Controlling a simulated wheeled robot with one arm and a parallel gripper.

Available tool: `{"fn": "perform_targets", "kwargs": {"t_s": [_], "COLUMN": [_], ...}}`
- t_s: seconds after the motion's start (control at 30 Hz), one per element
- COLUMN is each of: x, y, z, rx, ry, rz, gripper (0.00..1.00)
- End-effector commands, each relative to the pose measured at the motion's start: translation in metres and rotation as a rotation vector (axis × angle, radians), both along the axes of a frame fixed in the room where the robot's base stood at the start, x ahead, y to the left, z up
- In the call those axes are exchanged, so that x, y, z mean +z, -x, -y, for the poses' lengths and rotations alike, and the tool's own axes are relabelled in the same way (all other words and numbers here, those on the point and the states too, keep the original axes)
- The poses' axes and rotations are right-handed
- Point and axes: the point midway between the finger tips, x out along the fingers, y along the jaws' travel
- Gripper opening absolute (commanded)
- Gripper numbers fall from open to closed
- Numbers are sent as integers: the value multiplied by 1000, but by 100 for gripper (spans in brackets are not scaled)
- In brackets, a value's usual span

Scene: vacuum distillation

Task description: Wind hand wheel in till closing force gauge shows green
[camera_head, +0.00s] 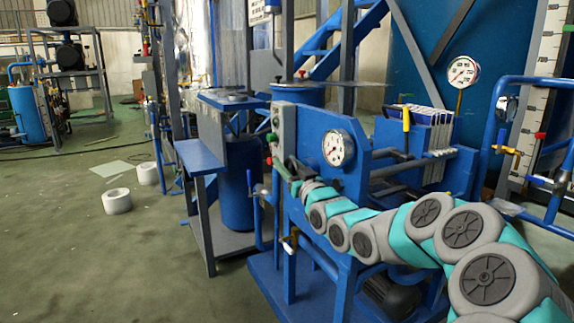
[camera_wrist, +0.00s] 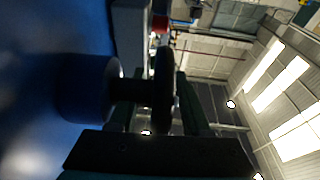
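The blue press (camera_head: 300,130) stands right of centre in the head view. Its round white gauge (camera_head: 338,147) faces me; red marks show, but I cannot read the needle surely. My gripper (camera_head: 287,167) is at the press's left end, small and partly hidden there. In the wrist view a dark hand wheel (camera_wrist: 164,85) shows nearly edge-on, on a short shaft from a round hub (camera_wrist: 88,90). The fingers of my gripper (camera_wrist: 156,112) stand apart on either side of the wheel's rim, with a gap visible at the left. Contact is too dark to judge.
A green and red button box (camera_head: 271,140) sits on the press's left end. A second gauge (camera_head: 462,72) stands behind the plates (camera_head: 430,125). A blue stand (camera_head: 205,155) and drum (camera_head: 237,190) are left of the press. The floor farther left is mostly clear, with white rolls (camera_head: 117,201).

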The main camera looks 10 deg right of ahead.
Motion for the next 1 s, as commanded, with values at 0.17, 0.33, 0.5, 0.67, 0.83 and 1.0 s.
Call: {"fn": "perform_targets", "kwargs": {"t_s": [0.17, 0.33, 0.5, 0.67, 0.83, 1.0], "x": [0, -2, -7, -12, -17, -18], "y": [0, 6, 25, 45, 62, 70], "z": [0, 3, 10, 17, 21, 24], "rx": [0, -1, -2, -3, -1, -2], "ry": [0, 0, -2, 1, 1, 0], "rz": [0, 0, -2, -1, -1, 1], "gripper": [48, 48, 48, 48, 48, 48]}}
